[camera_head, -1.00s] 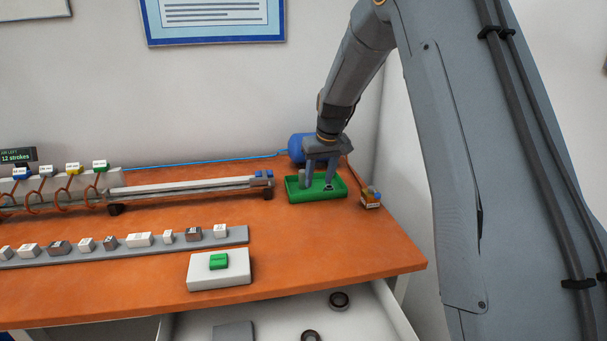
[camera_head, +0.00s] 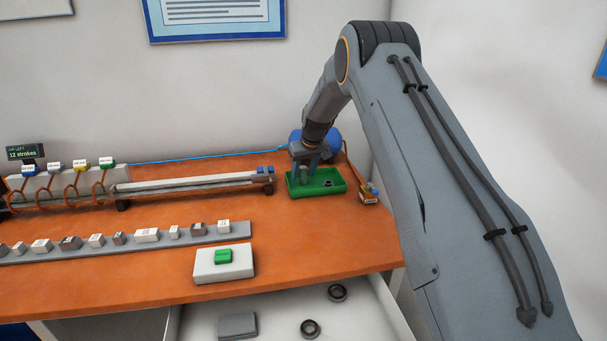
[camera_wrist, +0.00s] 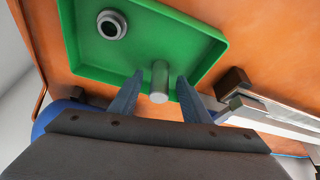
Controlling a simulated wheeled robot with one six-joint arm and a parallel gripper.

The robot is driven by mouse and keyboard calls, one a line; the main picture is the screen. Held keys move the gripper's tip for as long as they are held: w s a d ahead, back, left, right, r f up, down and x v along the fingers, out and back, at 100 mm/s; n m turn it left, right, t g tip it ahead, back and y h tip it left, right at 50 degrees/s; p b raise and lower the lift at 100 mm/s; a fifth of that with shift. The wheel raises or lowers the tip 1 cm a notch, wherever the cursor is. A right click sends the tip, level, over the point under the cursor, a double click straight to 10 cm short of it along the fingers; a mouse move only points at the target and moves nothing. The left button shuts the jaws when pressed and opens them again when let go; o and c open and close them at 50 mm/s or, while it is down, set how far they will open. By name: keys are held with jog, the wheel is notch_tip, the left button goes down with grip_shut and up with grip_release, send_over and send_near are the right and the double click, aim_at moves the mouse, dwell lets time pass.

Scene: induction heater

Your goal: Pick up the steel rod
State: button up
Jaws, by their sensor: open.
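The steel rod (camera_wrist: 159,82) is a short grey cylinder standing in the green tray (camera_wrist: 202,38). In the wrist view it lies between the two fingers of my gripper (camera_wrist: 154,88), which are open with a gap on each side of it. In the head view my gripper (camera_head: 305,168) reaches down into the left part of the green tray (camera_head: 330,191), and the rod there is small and partly hidden by the fingers. A grey ring (camera_wrist: 111,25) also lies in the tray, apart from the rod.
A blue cylinder (camera_head: 327,141) stands behind the tray. A white box with a green button (camera_head: 223,257) is nearer the front. A drawer below is open.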

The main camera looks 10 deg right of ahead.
jog(key=shift+x, duration=0.8)
grip_shut()
jog(key=shift+r, duration=0.2)
